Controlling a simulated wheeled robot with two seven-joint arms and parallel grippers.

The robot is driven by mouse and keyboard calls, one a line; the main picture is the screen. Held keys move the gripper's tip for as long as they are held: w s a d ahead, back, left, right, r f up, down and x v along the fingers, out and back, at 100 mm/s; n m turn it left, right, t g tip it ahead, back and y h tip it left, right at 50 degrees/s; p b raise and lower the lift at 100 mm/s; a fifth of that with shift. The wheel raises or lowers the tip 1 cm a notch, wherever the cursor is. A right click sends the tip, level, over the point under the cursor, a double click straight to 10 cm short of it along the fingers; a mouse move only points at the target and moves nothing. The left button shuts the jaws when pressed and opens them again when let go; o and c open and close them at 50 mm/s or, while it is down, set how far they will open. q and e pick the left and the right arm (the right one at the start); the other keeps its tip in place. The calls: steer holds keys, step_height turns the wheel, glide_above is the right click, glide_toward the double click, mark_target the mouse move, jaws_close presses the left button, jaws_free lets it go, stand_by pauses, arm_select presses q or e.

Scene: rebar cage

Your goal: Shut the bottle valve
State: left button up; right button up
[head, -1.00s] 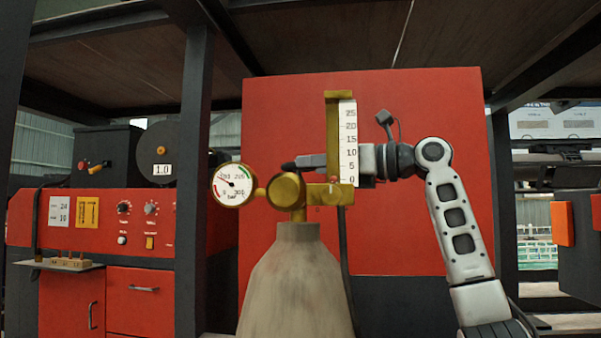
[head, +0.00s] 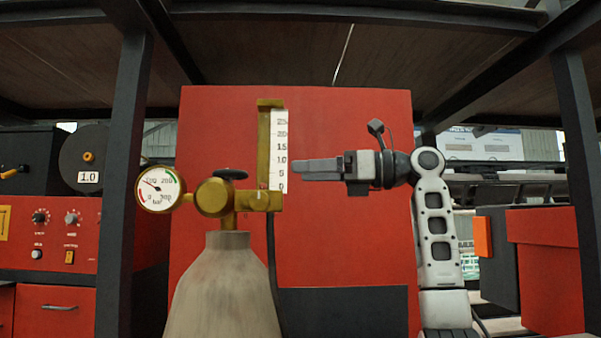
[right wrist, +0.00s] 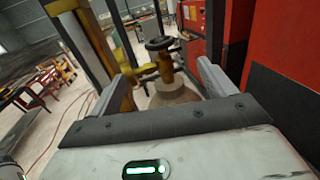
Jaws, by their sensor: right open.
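The gas bottle (head: 225,290) stands upright at lower left of centre in the head view. On its top are a brass regulator body (head: 214,198), a round gauge (head: 158,187) and a black valve handwheel (head: 230,174). My right gripper (head: 297,168) points left, just right of the flow scale in that picture, apart from the handwheel. In the right wrist view the gripper (right wrist: 162,65) is open and empty, its two fingers spread. The handwheel (right wrist: 158,43) and bottle neck (right wrist: 174,92) show beyond, between the fingers. My left gripper is not in view.
A brass flow tube with a white scale (head: 278,150) rises beside the regulator, with a dark hose (head: 271,250) below. A red panel (head: 345,240) stands behind. A dark post (head: 128,180) is left of the bottle. A red control cabinet (head: 50,240) is further left.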

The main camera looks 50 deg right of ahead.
mark_target(233, 173)
steer(key=shift+w+d+n+g+y+p, duration=1.95)
steer(key=shift+d+n+g+y+p, duration=0.4)
steer(key=shift+y, duration=0.55)
steer(key=x, duration=1.5)
steer(key=shift+r, duration=0.15)
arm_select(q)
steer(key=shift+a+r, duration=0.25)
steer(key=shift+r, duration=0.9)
